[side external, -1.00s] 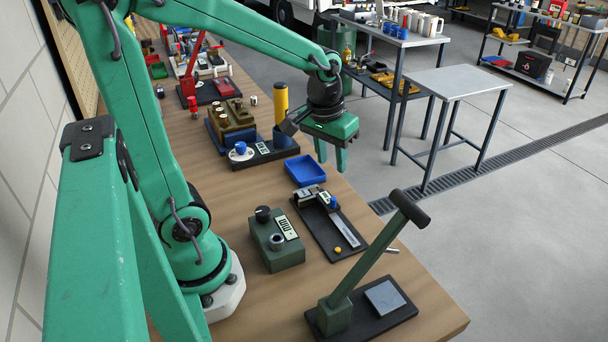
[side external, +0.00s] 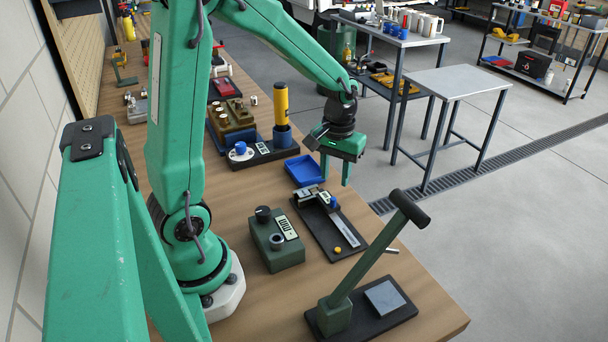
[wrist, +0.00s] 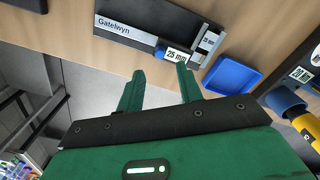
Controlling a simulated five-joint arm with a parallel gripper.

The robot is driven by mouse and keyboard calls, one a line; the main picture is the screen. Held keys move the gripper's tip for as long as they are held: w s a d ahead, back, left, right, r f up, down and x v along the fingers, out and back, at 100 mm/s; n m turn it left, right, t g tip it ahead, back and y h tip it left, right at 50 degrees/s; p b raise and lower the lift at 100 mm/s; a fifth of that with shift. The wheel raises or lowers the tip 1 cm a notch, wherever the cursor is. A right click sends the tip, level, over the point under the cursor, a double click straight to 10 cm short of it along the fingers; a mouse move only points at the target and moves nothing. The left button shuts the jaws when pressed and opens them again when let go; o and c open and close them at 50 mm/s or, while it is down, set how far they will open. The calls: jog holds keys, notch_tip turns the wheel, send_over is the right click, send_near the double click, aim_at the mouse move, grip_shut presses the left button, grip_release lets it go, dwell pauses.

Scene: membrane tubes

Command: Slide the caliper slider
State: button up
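The caliper (side external: 344,230) lies on a black base plate (side external: 320,228) on the bench: a pale bar with a grey slider and a blue knob (side external: 334,202) near its far end. The wrist view shows the base plate (wrist: 140,30) marked Gatelwyn, a 25 mm label (wrist: 176,56) and the blue knob (wrist: 160,52). My gripper (side external: 335,174) is above the far right edge of the bench, beyond the caliper and apart from it. In the wrist view my gripper (wrist: 157,75) has its two fingers spread with nothing between them. The slider's exact extent is hard to tell.
A blue tray (side external: 305,170) sits just beyond the caliper, close to my gripper. A blue holder with a yellow cylinder (side external: 281,104) stands farther back. A green block with knobs (side external: 275,240) is left of the caliper. A lever press (side external: 360,280) stands in front.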

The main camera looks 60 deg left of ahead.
aim_at(333, 198)
jog(key=shift+f, duration=3.4)
grip_shut()
